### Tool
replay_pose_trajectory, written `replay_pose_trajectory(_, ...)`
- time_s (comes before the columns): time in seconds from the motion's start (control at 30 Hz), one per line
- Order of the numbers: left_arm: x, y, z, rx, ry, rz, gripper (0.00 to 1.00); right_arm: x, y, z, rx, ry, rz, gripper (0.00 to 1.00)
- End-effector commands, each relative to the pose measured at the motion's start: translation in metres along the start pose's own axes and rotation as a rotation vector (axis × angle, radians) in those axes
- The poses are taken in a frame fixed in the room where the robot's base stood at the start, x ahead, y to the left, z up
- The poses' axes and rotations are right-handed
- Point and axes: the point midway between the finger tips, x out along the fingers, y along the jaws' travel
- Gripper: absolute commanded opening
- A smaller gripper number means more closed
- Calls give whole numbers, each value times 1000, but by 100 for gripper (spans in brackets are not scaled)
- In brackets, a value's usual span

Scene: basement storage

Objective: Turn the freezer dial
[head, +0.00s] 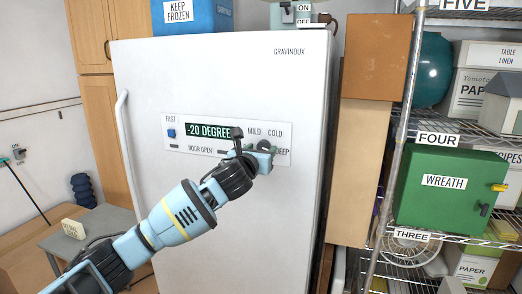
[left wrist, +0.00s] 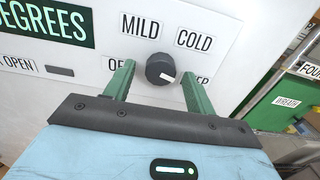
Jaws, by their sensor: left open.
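The white freezer (head: 230,80) stands upright in the middle of the head view, with a control panel (head: 185,143) across its door. The panel's display reads "-20 DEGREE" with further letters partly hidden. The dial is a round black knob (left wrist: 160,69) with a white pointer mark toward the lower right, below the MILD and COLD labels in the left wrist view. My left gripper (left wrist: 158,84) is open, its green fingers on either side of the dial, with gaps visible. In the head view my left gripper (head: 258,150) covers most of the dial. My right gripper is not seen.
A metal shelf rack (head: 402,120) with a green WREATH box (head: 440,205) stands at the right. Stacked brown boxes (head: 375,60) are beside the freezer. A blue KEEP FROZEN box (head: 190,22) sits on top. A small grey table (head: 85,240) is at the lower left.

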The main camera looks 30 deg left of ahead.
Motion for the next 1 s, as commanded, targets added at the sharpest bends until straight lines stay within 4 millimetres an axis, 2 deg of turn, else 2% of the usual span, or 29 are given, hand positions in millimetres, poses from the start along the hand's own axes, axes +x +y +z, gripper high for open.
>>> replay_pose_trajectory(0.17,8,0,1,0,-1,0,55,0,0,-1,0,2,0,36)
replay_pose_trajectory(0.47,9,0,0,0,0,-1,55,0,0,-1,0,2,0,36)
replay_pose_trajectory(0.8,9,0,0,0,0,0,11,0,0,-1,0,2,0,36)
replay_pose_trajectory(1.0,9,0,0,-11,0,0,11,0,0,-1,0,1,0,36)
